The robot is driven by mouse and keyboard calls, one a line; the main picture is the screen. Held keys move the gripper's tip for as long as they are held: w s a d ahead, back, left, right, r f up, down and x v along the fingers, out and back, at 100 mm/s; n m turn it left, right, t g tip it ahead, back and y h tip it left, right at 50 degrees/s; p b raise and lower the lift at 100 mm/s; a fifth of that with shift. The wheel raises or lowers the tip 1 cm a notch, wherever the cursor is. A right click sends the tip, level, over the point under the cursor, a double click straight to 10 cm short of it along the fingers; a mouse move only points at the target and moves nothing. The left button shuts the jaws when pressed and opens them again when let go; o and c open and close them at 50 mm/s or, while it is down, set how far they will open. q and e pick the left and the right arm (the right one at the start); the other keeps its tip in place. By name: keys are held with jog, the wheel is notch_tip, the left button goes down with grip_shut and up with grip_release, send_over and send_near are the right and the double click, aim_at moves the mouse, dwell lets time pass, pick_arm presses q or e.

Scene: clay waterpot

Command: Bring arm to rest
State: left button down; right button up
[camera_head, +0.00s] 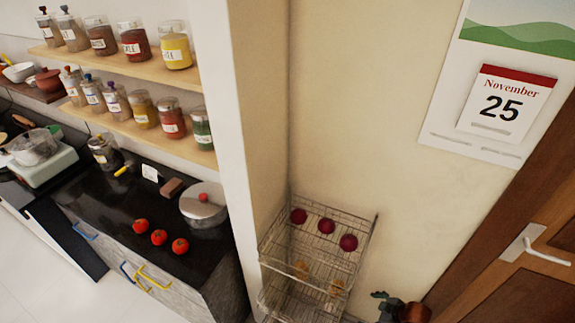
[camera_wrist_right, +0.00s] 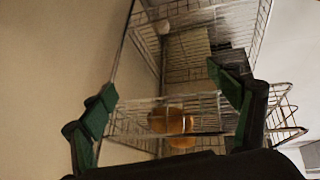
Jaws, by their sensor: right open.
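My right gripper (camera_wrist_right: 165,105) shows in the right wrist view. Its two dark fingers with green pads are spread apart, with nothing between them. Past the fingers is a wire rack (camera_wrist_right: 215,15) with round orange-brown items (camera_wrist_right: 172,121) in a basket; the depth gap is hard to judge. In the head view, a reddish-brown rounded object (camera_head: 416,313), possibly a clay pot, is cut off at the bottom edge. A dark grey-green shape (camera_head: 384,303) is beside it; I cannot tell whether it is a plant or my gripper. My left gripper is not in view.
The wire rack (camera_head: 262,257) stands by the wall, with dark red items (camera_head: 326,226) on top. A wooden door (camera_head: 505,275) is at right. The black counter (camera_head: 110,205) at left holds tomatoes (camera_head: 159,237) and a lidded pot (camera_head: 203,208). Jar shelves (camera_head: 130,68) hang above it.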

jog(key=s+d+f+m+h, duration=0.1)
jog(key=s+d+f+m, duration=0.15)
jog(key=f, duration=0.35)
jog(key=s+d+f+m+h, duration=0.1)
jog(key=s+f, duration=0.3)
jog(key=f, duration=0.3)
jog(key=s+d+f+m+h, duration=0.1)
jog(key=s+d+f+m, duration=0.1)
jog(key=s+f, duration=0.3)
jog(key=s+a+f+m+g, duration=0.1)
jog(key=s+f, duration=0.3)
jog(key=s, duration=0.7)
jog(key=s+a+f+m+g, duration=0.1)
jog(key=s+a+f, duration=0.3)
jog(key=s, duration=0.7)
jog(key=s+a+f+m+g, duration=0.2)
jog(key=s+f, duration=0.4)
jog(key=s, duration=0.6)
jog(key=shift+a+f+g+h, duration=0.3)
jog(key=shift+a+h, duration=0.1)
jog(key=shift+a, duration=0.35)
